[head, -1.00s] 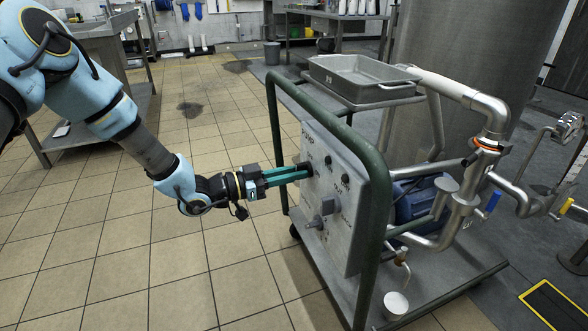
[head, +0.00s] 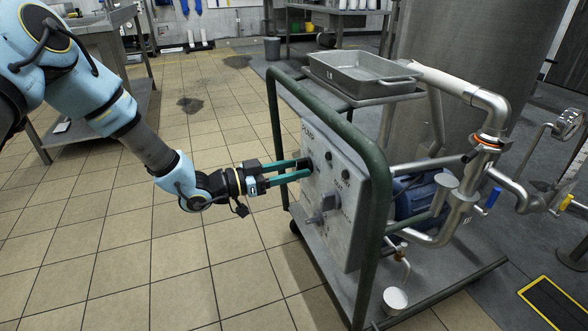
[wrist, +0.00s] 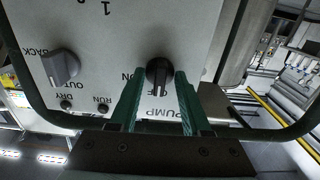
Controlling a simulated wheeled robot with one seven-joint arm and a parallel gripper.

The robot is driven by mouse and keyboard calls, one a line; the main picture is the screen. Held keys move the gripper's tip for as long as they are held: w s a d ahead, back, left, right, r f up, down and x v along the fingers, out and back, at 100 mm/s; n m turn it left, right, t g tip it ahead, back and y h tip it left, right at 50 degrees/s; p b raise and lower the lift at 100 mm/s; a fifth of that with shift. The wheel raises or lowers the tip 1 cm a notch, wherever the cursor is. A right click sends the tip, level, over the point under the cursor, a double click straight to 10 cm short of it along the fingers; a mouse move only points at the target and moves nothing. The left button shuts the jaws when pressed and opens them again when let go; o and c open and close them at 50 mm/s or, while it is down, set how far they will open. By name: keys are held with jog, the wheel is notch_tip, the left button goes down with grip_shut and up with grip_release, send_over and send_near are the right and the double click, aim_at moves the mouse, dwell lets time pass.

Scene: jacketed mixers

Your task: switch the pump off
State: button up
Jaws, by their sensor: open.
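The grey control panel (head: 335,195) marked PUMP stands on a green-framed cart. In the wrist view its lettering is upside down, and the black pump knob (wrist: 158,84) sits between my two green fingers. The knob's bar lies roughly upright in that picture. In the head view the fingers largely hide the knob.
A larger grey selector (head: 328,202) and two small round lamps marked RUN (wrist: 103,107) and DRY (wrist: 67,105) are on the same panel. The green tube frame (head: 374,190) rises close to the panel. A metal tray (head: 362,78) sits on top of the cart.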

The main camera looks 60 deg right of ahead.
jog(key=v, duration=1)
jog(key=shift+w+a, duration=0.2)
jog(key=shift+a, duration=0.15)
